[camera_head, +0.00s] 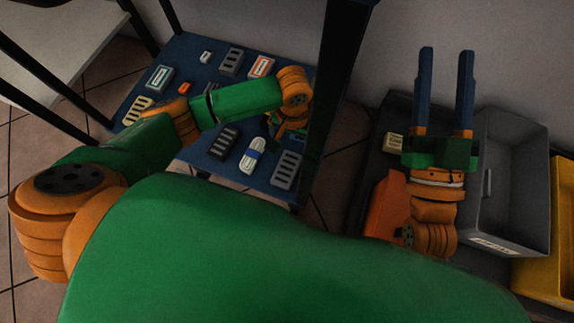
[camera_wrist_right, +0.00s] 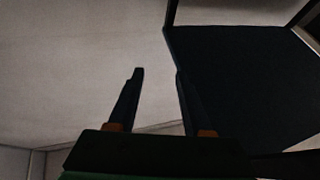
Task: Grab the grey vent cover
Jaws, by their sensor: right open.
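Two grey slotted vent covers show in the head view: one at the back of the blue shelf (camera_head: 231,62) and one near its front right corner (camera_head: 286,170). I cannot tell which is meant. My left arm reaches across the shelf between them. Its wrist hides most of my left gripper (camera_head: 290,130), so I cannot see the fingers clearly or whether they hold anything. My right gripper (camera_head: 445,92) is open and empty, fingers raised above the bins at the right. Its two fingers also show apart in the right wrist view (camera_wrist_right: 155,95).
The blue shelf (camera_head: 190,62) also bears a dark slotted cover (camera_head: 224,139), a beige slotted one (camera_head: 138,110), a white cable bundle (camera_head: 252,155) and an orange-framed piece (camera_head: 261,66). A dark post (camera_head: 336,80) stands at its right. A grey bin (camera_head: 515,190) and yellow bin (camera_head: 562,230) lie right.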

